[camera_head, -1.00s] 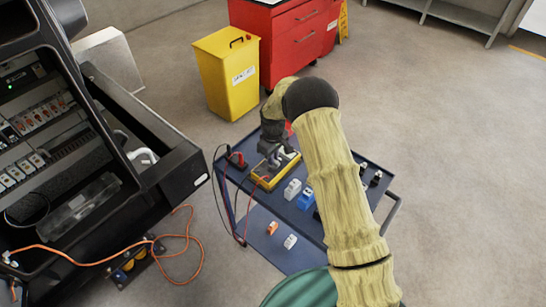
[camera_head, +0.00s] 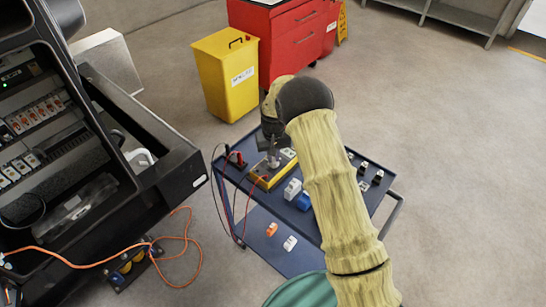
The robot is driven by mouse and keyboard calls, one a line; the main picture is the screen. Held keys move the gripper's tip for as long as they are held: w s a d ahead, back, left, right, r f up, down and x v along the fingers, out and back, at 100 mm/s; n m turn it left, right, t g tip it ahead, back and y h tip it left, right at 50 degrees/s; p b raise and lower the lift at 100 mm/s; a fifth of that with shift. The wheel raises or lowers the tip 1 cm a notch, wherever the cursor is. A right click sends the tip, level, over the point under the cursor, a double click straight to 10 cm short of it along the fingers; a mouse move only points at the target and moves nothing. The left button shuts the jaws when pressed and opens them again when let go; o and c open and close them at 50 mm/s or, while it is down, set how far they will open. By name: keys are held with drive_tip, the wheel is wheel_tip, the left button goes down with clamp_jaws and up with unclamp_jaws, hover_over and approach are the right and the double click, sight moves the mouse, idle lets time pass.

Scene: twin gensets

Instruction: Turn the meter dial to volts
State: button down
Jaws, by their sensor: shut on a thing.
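The yellow meter (camera_head: 265,180) lies on the top shelf of the dark blue cart, near its left end. My gripper (camera_head: 273,164) points down over the meter's face and is shut on what looks like its dial. The dial itself is hidden by the fingers, so its setting cannot be read. A pale part of the meter's face (camera_head: 288,155) shows to the right of the fingers. Red and black leads run from the meter area to a dark holder (camera_head: 237,160) with red and black probes at its left.
The cart (camera_head: 232,178) also carries a white block (camera_head: 292,189), a blue block (camera_head: 304,201) and several small dark parts. A yellow bin (camera_head: 229,80) and red cabinet (camera_head: 290,40) stand behind. An open black cabinet (camera_head: 150,165) is at left, with an orange cable (camera_head: 185,240) on the floor.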

sight(274, 159)
drive_tip(key=shift+m, duration=0.6)
drive_tip(key=c, duration=1.4)
unclamp_jaws()
drive_tip(key=shift+c, duration=0.2)
drive_tip(key=shift+r, duration=0.1)
wheel_tip(274, 159, up, 17)
drive_tip(key=b, duration=0.2)
drive_tip(key=shift+r, duration=0.15)
drive_tip(key=shift+d, duration=0.1)
